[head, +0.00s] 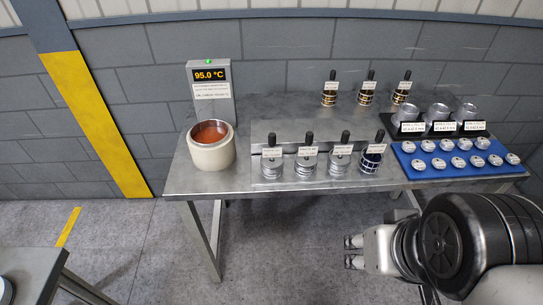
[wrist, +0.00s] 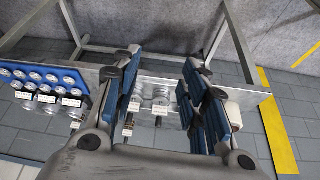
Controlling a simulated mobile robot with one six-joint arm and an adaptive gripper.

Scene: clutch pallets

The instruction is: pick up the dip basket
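Several black-handled, labelled pieces stand on the metal table. In the head view, the front row has silver cylinders (head: 308,165) and, at its right end, a dark blue piece with a light grid pattern (head: 370,162). Behind it are smaller dark pieces with gold bands (head: 329,98). The labels are too small to read, so I cannot tell which piece is the dip basket. My gripper (head: 353,252) is in front of the table, below and apart from these pieces. In the wrist view its fingers (wrist: 160,60) are wide apart with nothing held between them.
A cream pot (head: 210,155) of orange-brown liquid stands at the table's left, before a 95.0 °C display (head: 210,76). At the right are a blue tray (head: 400,172) of small round parts and several clear jars (head: 438,113). Another table (head: 30,270) is at lower left.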

